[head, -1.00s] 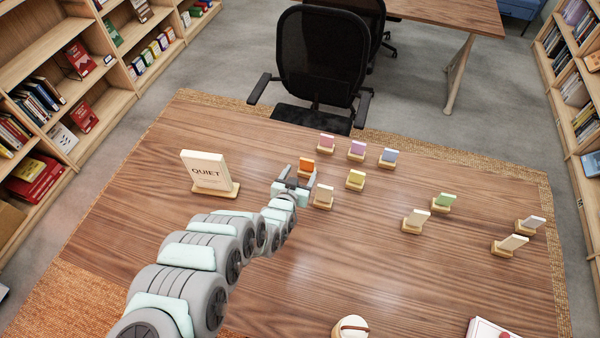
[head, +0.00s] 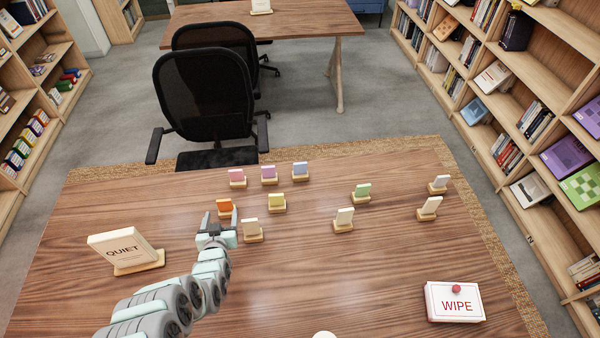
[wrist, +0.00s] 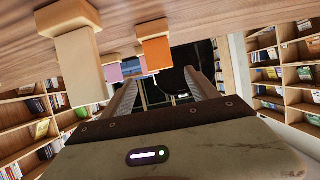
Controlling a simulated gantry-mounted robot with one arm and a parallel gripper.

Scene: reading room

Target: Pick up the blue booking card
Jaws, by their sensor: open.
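The blue booking card (head: 300,169) stands upright in a small wooden holder, at the right end of the back row on the near table. My gripper (head: 220,218) is open and empty, low over the table to the front left of that card, close to an orange card (head: 225,206). In the wrist view, which is upside down, my two fingers (wrist: 160,80) are spread, with the orange card (wrist: 155,52) ahead between or just beyond them. Small cards show behind it there, partly hidden, and I cannot clearly tell the blue one.
A pink card (head: 237,176) and a purple card (head: 269,172) stand left of the blue one. A yellow card (head: 277,200) and a cream card (head: 250,227) stand nearer. The QUIET sign (head: 124,247) is left, the WIPE box (head: 455,302) front right. A chair (head: 207,95) stands behind.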

